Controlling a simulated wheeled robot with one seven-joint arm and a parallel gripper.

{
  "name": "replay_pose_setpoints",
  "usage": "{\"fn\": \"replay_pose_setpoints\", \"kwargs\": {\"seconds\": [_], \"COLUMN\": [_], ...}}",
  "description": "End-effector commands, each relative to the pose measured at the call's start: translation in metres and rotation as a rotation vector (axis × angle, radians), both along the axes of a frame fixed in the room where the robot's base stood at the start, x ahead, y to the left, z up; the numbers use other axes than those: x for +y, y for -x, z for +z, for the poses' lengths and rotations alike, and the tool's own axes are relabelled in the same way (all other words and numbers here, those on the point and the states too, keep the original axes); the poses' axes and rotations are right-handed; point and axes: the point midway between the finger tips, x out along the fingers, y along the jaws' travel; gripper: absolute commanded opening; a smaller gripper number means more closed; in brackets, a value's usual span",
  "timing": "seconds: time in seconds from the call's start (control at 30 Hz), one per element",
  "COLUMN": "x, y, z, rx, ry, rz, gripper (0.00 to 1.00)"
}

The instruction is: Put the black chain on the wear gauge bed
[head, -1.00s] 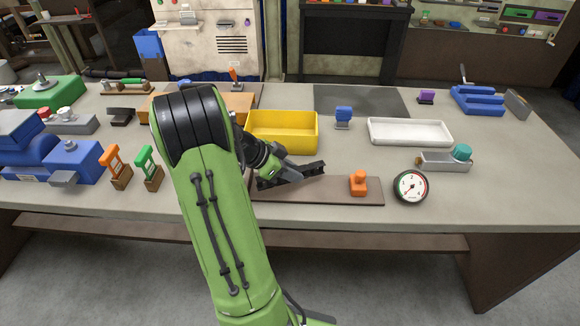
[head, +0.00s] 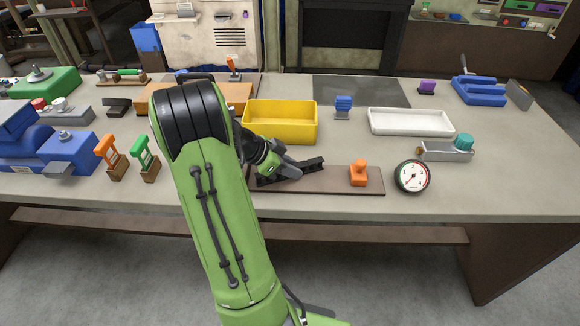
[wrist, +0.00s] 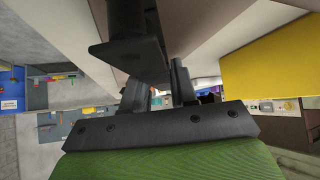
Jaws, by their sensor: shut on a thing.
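The black chain (head: 309,164) is a dark, ridged strip in the head view. It lies at a slant over the left part of the long brown board, which I take for the wear gauge bed (head: 325,186). An orange block (head: 358,174) stands on that bed's right part, beyond the chain's right end. Whether the chain touches the bed is unclear. In the wrist view a dark bar (wrist: 128,50), likely the chain, shows by the fingers.
A round dial gauge (head: 412,177) stands just right of the bed. A yellow bin (head: 281,135) is behind it, and a white tray (head: 410,122) is back right. An orange-handled (head: 110,157) and a green-handled stand (head: 145,158) are left of my arm. The front right benchtop is clear.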

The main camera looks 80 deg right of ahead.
Motion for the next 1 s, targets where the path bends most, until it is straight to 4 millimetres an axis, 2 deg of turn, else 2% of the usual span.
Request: {"fn": "replay_pose_setpoints", "kwargs": {"seconds": [0.13, 0.17, 0.3, 0.37, 0.67, 0.77, 1.0], "x": [0.0, 0.0, 0.0, 0.0, 0.001, 0.007, 0.035], "y": [0.0, 0.0, 0.0, 0.0, -0.003, -0.012, -0.052], "z": [-0.003, -0.003, -0.002, -0.002, 0.0, 0.012, 0.062], "rx": [0.0, 0.0, -0.001, -0.001, 0.0, -0.002, -0.003], "ry": [0.002, 0.002, 0.001, 0.001, -0.001, 0.002, 0.003], "rz": [0.0, 0.0, 0.0, 0.0, 0.002, 0.006, 0.007], "gripper": [0.0, 0.29, 0.5, 0.57, 0.57, 0.57, 0.57]}}
